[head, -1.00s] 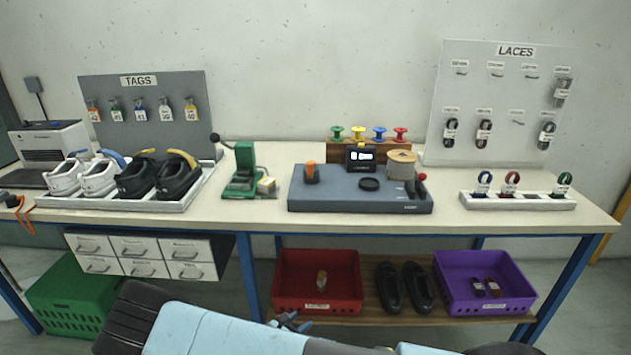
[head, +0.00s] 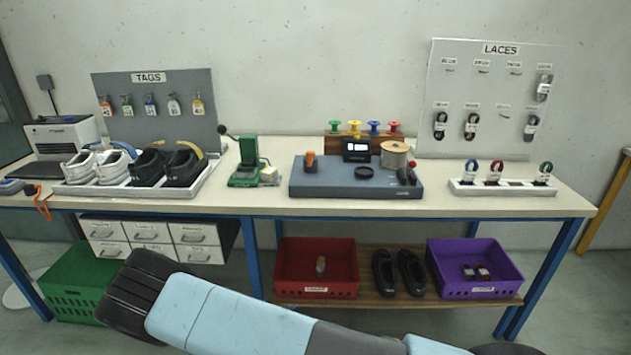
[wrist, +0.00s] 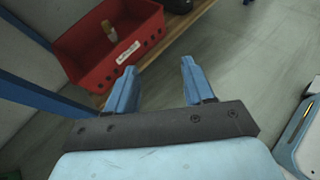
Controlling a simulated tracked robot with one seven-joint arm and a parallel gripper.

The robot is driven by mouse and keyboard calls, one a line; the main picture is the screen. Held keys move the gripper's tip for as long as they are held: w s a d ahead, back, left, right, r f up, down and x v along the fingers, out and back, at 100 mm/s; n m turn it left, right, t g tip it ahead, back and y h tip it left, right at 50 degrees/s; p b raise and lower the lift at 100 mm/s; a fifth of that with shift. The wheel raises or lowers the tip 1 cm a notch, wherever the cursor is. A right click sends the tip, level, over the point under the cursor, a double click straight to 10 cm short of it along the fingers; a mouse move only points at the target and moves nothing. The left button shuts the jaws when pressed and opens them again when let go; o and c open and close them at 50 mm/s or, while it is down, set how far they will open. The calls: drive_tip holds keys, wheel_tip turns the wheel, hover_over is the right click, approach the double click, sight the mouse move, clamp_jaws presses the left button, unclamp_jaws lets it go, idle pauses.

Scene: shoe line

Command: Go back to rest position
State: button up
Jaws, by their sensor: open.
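My gripper (wrist: 157,88) shows in the wrist view with its two blue fingers apart and nothing between them. It points down over the bare floor, beside the red bin (wrist: 75,45) on the lower shelf. In the head view my blue and black arm crosses the bottom of the picture, in front of the table. The fingers are hidden in the head view.
The workbench (head: 330,205) stands ahead, with a shoe tray (head: 75,189), a grey fixture (head: 330,178) and a lace tray (head: 460,186) on it. Below are drawers (head: 150,233), a green crate (head: 75,305), the red bin (head: 290,250), black shoes (head: 412,270) and a purple bin (head: 500,262).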

drive_tip(key=d+r+m+g+y, duration=0.1)
drive_tip(key=d+r+m+g, duration=0.35)
drive_tip(key=r, duration=0.85)
drive_tip(key=d+r+m+g+y, duration=0.1)
drive_tip(key=d+r+m, duration=0.6)
drive_tip(key=r, duration=0.7)
drive_tip(key=d+r+m+g+y, duration=0.25)
drive_tip(key=d+r+m, duration=0.35)
drive_tip(key=r, duration=0.7)
drive_tip(key=s+d+r+m+y, duration=0.1)
drive_tip(key=s+d+r+m, duration=0.25)
drive_tip(key=r, duration=0.35)
drive_tip(key=s+d+r+m+y, duration=0.1)
drive_tip(key=s+d+r+m, duration=0.1)
drive_tip(key=s+d+r, duration=0.4)
drive_tip(key=s+d+r+m+t+y, duration=0.1)
drive_tip(key=s+r+m, duration=0.1)
drive_tip(key=s+r, duration=0.2)
drive_tip(key=s+d+r+m+t+y, duration=0.1)
drive_tip(key=s+r, duration=0.3)
drive_tip(key=s, duration=0.5)
drive_tip(key=shift+s+m+t, duration=0.2)
drive_tip(key=shift+m+t, duration=0.4)
drive_tip(key=shift+t, duration=0.2)
drive_tip(key=shift+d, duration=0.1)
